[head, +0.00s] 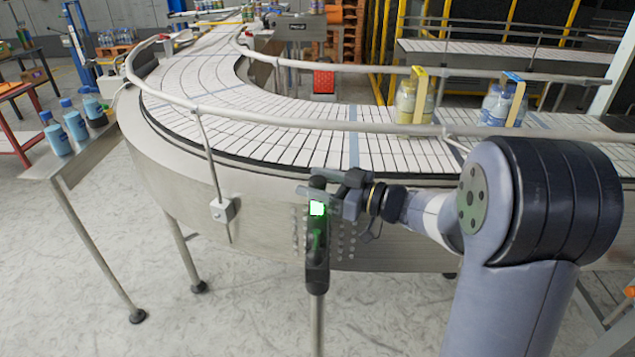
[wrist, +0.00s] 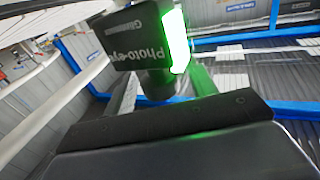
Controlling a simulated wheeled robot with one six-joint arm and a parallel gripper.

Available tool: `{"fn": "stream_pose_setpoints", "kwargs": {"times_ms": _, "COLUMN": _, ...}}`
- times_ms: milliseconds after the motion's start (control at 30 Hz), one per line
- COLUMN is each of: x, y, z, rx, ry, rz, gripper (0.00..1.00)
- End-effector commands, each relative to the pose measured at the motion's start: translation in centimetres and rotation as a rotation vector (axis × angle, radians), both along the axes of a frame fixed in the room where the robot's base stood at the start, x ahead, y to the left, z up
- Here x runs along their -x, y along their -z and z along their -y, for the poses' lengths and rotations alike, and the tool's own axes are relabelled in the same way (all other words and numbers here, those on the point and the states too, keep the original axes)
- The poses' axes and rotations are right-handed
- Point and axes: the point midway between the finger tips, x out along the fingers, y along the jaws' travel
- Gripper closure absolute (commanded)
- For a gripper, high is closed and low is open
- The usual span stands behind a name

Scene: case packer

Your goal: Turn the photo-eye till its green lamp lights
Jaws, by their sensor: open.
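The photo-eye is a dark box lettered "Photo-eye" (wrist: 128,42) in the wrist view. Its lamp (wrist: 174,40) glows bright green along the box's right side. In the head view the green lamp (head: 317,208) is also lit, near the top of a dark post in front of the conveyor. My gripper (head: 317,184) is at the top of the photo-eye, its fingers apart around or beside the housing. Contact cannot be made out. The dark edge of my gripper fills the bottom of the wrist view and hides the lower part of the mount.
A curved conveyor (head: 285,140) with a guide rail runs behind the photo-eye. Two bottle packs, one yellowish (head: 405,103) and one bluish (head: 491,107), stand on it at the right. Blue bottles (head: 75,124) stand on a side table at the left. The floor at front left is clear.

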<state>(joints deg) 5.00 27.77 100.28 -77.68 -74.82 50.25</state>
Motion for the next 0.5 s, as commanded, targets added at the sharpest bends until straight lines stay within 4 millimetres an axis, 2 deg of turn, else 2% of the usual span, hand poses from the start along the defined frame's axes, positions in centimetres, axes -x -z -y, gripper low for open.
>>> {"fn": "stream_pose_setpoints", "kwargs": {"times_ms": 167, "x": 0.1, "y": 0.1, "z": 0.2, "rx": 0.000, "ry": 0.001, "rz": 0.000, "gripper": 0.46}}
{"fn": "stream_pose_setpoints", "kwargs": {"times_ms": 267, "x": 0.4, "y": 0.1, "z": 1.0, "rx": -0.001, "ry": 0.003, "rz": 0.000, "gripper": 0.46}}
{"fn": "stream_pose_setpoints", "kwargs": {"times_ms": 500, "x": 2.2, "y": 0.3, "z": 5.0, "rx": 0.000, "ry": 0.006, "rz": 0.001, "gripper": 0.46}}
